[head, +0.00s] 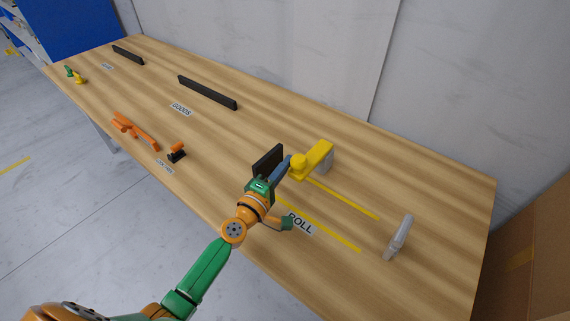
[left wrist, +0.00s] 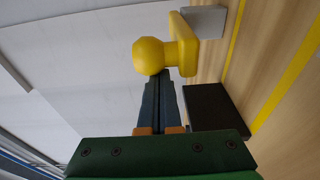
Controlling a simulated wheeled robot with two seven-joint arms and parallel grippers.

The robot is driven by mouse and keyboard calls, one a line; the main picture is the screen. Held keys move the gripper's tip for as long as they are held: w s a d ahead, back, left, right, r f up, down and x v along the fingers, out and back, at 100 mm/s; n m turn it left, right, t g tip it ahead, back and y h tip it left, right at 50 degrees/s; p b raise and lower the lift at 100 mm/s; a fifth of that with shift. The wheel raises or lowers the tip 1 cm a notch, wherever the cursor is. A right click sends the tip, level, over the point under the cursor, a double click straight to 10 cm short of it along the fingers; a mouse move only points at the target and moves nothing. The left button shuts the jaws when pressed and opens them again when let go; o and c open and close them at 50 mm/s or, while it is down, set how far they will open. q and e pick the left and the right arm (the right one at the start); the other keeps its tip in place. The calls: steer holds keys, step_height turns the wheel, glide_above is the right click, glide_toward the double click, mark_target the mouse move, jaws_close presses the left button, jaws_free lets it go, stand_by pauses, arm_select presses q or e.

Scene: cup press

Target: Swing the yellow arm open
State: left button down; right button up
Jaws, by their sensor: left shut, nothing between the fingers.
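The yellow arm (head: 318,156) is mounted on a grey block (head: 327,163) near the middle of the table and has a round yellow knob (head: 298,162) at its near left end. The knob also shows in the left wrist view (left wrist: 149,56), with the arm (left wrist: 183,44) behind it and the grey block (left wrist: 206,21) beyond. My left gripper (head: 287,160) has its fingers together and empty, the tips right by the knob. In the left wrist view the fingertips (left wrist: 160,78) overlap the knob's lower edge; I cannot tell whether they touch. My right gripper is not in view.
A dark upright plate (head: 267,161) stands close beside my left gripper. Orange parts (head: 134,130) and black bars (head: 207,92) lie farther left.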

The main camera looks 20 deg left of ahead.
arm_select(q)
steer(key=shift+d, duration=0.1)
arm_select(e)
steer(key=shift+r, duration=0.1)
arm_select(q)
steer(key=shift+s+d+n+y, duration=0.2)
steer(key=shift+d+n+y, duration=0.1)
steer(key=shift+y, duration=0.2)
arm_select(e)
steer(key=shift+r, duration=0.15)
